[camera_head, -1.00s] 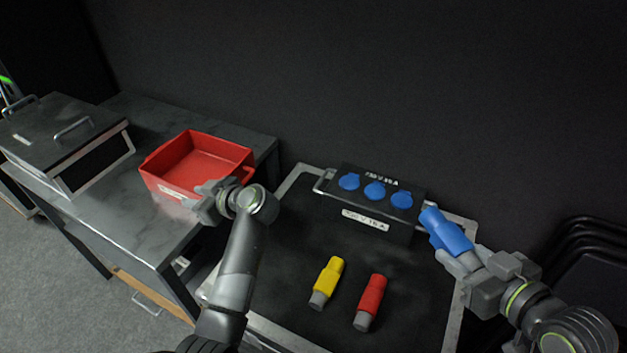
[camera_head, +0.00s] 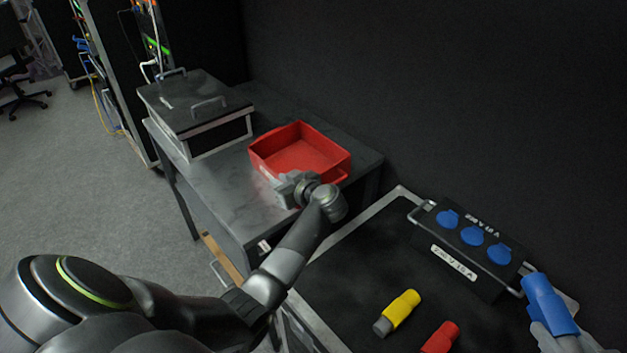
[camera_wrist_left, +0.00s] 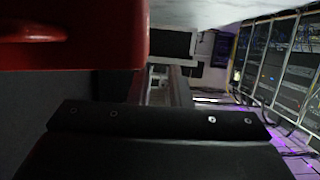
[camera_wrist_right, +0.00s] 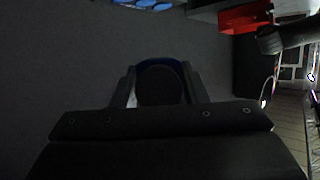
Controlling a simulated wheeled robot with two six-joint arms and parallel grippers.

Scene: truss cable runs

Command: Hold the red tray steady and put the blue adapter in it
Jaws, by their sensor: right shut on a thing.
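The red tray (camera_head: 262,165) stands open and empty-looking on the grey table at centre left. My left gripper (camera_head: 284,188) is at the tray's near wall. In the left wrist view the tray's red wall (camera_wrist_left: 75,40) fills the upper left; the fingers are not visible, so I cannot tell whether they touch or grip it. My right gripper (camera_head: 556,330), at the lower right, is shut on the blue adapter (camera_head: 547,302) and holds it beside the socket box. In the right wrist view the adapter (camera_wrist_right: 160,88) sits between the two fingers.
A black socket box (camera_head: 455,263) with blue covers lies on the black-topped case. A yellow adapter (camera_head: 402,308) and a red adapter (camera_head: 441,338) lie in front of it. A lidded black case (camera_head: 195,105) stands left of the tray. Bare table lies before that case.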

